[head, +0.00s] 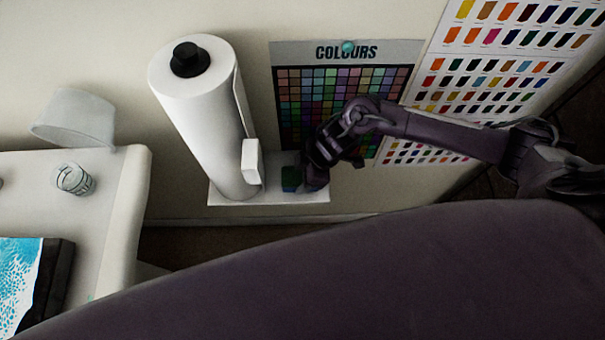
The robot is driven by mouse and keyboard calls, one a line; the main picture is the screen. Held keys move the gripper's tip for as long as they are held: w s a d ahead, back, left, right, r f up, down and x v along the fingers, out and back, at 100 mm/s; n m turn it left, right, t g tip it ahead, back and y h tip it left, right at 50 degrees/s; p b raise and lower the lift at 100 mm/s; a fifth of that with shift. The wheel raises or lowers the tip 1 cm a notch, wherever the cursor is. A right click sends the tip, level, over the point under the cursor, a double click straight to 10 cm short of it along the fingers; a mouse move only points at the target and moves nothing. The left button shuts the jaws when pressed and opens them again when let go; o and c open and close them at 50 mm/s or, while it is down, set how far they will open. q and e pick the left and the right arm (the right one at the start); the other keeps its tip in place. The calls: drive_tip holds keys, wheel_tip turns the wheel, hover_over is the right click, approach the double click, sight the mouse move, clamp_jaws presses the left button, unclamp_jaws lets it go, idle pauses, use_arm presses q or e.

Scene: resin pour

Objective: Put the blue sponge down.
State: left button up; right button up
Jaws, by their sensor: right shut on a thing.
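The dark fingers hide part of the sponge. I cannot tell whether the sponge touches the shelf. My left gripper is not in view.
The tall white paper roll (205,120) stands on the shelf's left part, with a small white block (251,161) at its side. A colour chart (345,52) hangs behind. A white table (125,190) at left bears a glass (75,179).

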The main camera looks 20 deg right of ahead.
drive_tip(key=shift+f, duration=0.25)
drive_tip(key=o, duration=0.9)
drive_tip(key=shift+f, duration=0.1)
drive_tip(key=shift+f+b, duration=0.1)
drive_tip(key=shift+b, duration=0.2)
drive_tip(key=shift+f+b, duration=0.2)
drive_tip(key=shift+b, duration=0.25)
drive_tip(key=v, duration=0.8)
drive_tip(key=shift+w+a+r, duration=0.15)
drive_tip(key=shift+w+r, duration=0.05)
drive_tip(key=shift+w, duration=0.05)
